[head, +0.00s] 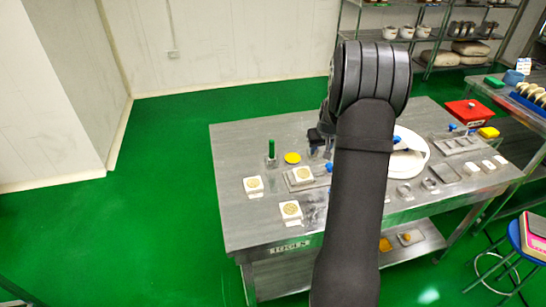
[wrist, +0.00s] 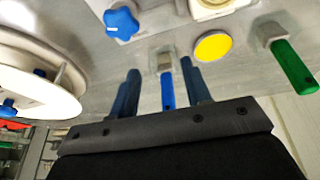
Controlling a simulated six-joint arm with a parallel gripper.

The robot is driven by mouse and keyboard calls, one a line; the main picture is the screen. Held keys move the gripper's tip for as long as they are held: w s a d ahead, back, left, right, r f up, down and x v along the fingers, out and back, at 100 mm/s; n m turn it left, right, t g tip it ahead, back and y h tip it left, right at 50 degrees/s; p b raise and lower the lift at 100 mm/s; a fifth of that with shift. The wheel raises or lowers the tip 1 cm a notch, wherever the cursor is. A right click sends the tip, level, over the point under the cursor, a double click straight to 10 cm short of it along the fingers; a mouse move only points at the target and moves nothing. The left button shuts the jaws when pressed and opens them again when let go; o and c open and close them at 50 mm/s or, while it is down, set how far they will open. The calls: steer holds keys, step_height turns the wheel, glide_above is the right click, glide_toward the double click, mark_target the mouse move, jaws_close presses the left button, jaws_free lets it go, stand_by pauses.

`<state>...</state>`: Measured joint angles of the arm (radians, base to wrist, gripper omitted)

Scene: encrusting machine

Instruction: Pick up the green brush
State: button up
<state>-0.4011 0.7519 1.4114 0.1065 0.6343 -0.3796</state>
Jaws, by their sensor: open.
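The green brush (head: 271,148) stands upright in a small metal block on the left part of the steel table. In the wrist view its green handle (wrist: 293,66) is at the right, to the right of both fingers and apart from them. My gripper (wrist: 160,68) is open. A blue handle (wrist: 167,90) in another metal block shows between its two fingers in the picture; I cannot tell whether it is at their depth. In the head view my arm hides most of the gripper.
A yellow disc (wrist: 213,46) lies between the blue and green handles. A blue star knob (wrist: 121,22) and a white round bowl-like part (wrist: 35,85) are to the left. The steel table (head: 232,150) is bare left of the green brush.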

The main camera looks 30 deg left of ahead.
steer(key=s+a+r+n+g, duration=0.2)
steer(key=s+a+r+n, duration=0.1)
steer(key=a+r+n, duration=0.65)
step_height(320, 180, up, 4)
steer(key=r+n+g+h, duration=0.1)
steer(key=n+h, duration=0.1)
glide_above(272, 142)
step_height(272, 142, down, 12)
steer(key=shift+w, duration=0.1)
steer(key=shift+w+a+f, duration=0.1)
steer(key=shift+w+f, duration=0.05)
steer(key=shift+f, duration=1.2)
steer(key=shift+w+a+f, duration=0.1)
steer(key=shift+f, duration=1.2)
steer(key=shift+c, duration=0.4)
jaws_close()
